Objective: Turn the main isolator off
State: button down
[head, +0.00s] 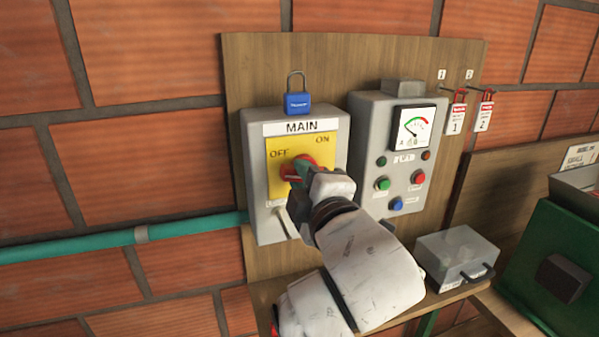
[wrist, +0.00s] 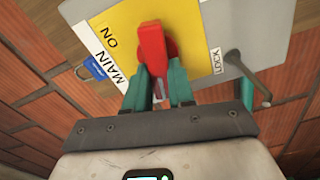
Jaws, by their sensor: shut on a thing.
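The main isolator (head: 254,180) is a grey wall box with a MAIN label and a yellow plate (head: 275,190) marked OFF at left and ON at upper right. Its red handle (wrist: 151,45) sits mid-plate. My gripper (head: 298,172) reaches in from the lower right. Its teal fingers (wrist: 157,88) are shut on the red handle, one on each side, in the wrist view. In the head view my gripper hides much of the handle, so I cannot tell clearly which mark it points to.
A blue padlock (head: 297,103) stands on top of the box. A grey control panel (head: 367,125) with a gauge and buttons is close on the right. Two red tags (head: 456,117) hang beyond it. A grey metal box (head: 455,255) sits on the shelf below. A thin hooked rod (wrist: 248,75) shows by the LOCK label.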

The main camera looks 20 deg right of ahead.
jog(key=shift+n, duration=1.1)
jog(key=c, duration=1)
grip_release()
jog(key=shift+o, duration=0.2)
jog(key=s+p, duration=0.1)
jog(key=s, duration=1)
